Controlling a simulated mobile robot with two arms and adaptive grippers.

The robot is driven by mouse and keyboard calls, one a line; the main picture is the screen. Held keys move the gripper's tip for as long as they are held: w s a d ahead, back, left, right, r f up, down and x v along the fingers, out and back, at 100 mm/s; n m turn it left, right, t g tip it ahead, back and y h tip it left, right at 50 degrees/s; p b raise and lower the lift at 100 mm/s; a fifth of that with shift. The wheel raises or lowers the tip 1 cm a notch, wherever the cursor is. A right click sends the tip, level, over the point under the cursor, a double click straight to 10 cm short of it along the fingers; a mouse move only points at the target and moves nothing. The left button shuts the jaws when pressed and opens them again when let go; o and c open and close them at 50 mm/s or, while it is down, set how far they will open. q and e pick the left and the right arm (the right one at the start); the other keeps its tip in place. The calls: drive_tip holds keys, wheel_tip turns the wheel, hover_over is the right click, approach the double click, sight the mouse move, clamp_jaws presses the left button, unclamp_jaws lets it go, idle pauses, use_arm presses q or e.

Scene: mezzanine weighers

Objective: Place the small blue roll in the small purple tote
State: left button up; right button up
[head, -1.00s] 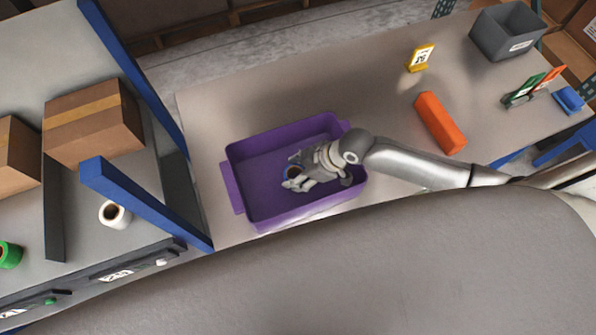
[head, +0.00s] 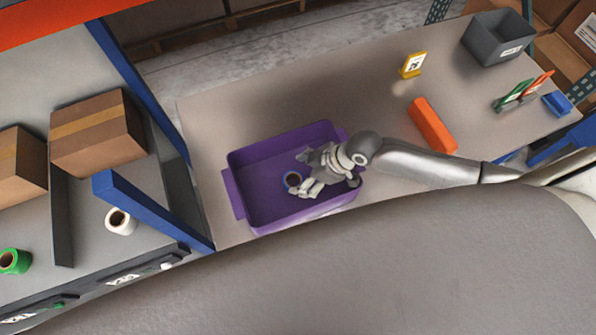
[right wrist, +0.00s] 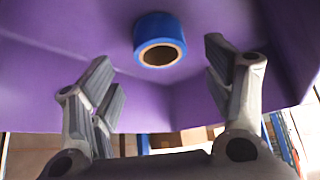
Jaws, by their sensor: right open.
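The small blue roll (head: 292,180) rests inside the small purple tote (head: 240,205), near the middle of its floor. In the right wrist view the blue roll (right wrist: 160,40) shows its brown core, and the purple tote wall (right wrist: 60,90) lies behind it. My right gripper (head: 303,172) is over the tote, just right of the roll. In the right wrist view its fingers (right wrist: 160,72) are spread wide, with the roll beyond the fingertips and apart from them. My left gripper is not in view.
An orange block (head: 432,125), a yellow sign (head: 413,65) and a grey bin (head: 498,38) stand on the table to the right. Shelves at left hold cardboard boxes (head: 98,134), a white roll (head: 120,221) and a green roll (head: 14,261). A blue post (head: 150,208) stands beside the tote.

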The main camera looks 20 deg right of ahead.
drive_tip(key=p+v, duration=0.5)
drive_tip(key=v, duration=0.3)
drive_tip(key=shift+p, duration=0.4)
drive_tip(key=shift+a, duration=0.1)
